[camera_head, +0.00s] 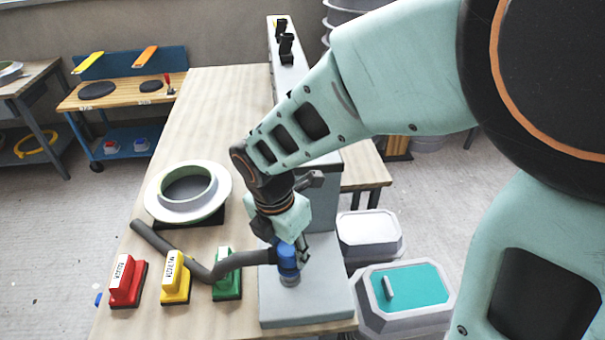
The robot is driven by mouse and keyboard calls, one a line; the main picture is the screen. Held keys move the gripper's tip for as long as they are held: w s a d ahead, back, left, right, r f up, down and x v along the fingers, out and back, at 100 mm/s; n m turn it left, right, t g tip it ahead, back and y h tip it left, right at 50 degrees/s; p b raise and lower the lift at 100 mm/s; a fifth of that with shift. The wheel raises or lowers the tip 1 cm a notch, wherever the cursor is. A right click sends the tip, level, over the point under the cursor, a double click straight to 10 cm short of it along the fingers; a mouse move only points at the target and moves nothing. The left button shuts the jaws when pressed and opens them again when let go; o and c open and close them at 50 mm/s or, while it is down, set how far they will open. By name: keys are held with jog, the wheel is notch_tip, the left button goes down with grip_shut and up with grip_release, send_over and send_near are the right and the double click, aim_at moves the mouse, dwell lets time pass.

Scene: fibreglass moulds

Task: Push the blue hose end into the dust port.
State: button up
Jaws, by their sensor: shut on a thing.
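My gripper (299,250) points down over the right part of the table and is shut on the blue hose end (287,257). The grey hose (222,265) runs from the hose end to the left across the table. Below the blue hose end, a short grey round piece (290,279) shows against the grey block (310,305); it looks like the dust port. The hose end is upright over it. I cannot tell whether the hose end is inside it or just above it.
Red (127,283), yellow (175,280) and green (228,279) labelled blocks stand along the table's front. A pale ring mould (160,205) lies behind them. Lidded bins (371,236) stand on the floor at right. The table's back left (215,110) is clear.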

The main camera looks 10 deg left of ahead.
jog(key=shift+f+b, duration=0.65)
jog(key=shift+f, duration=0.4)
jog(key=shift+r+p, duration=0.1)
jog(key=shift+p, duration=0.55)
dwell(1.1)
jog(key=shift+f+b, duration=0.45)
jog(key=shift+f, duration=0.25)
dwell(0.3)
jog(key=o, duration=1.2)
jog(key=shift+c, duration=0.2)
jog(key=shift+r, duration=0.15)
jog(key=r, duration=0.5)
jog(key=s+r, duration=0.1)
jog(key=r, duration=0.1)
jog(key=shift+a+r, duration=0.2)
jog(key=shift+a, duration=0.05)
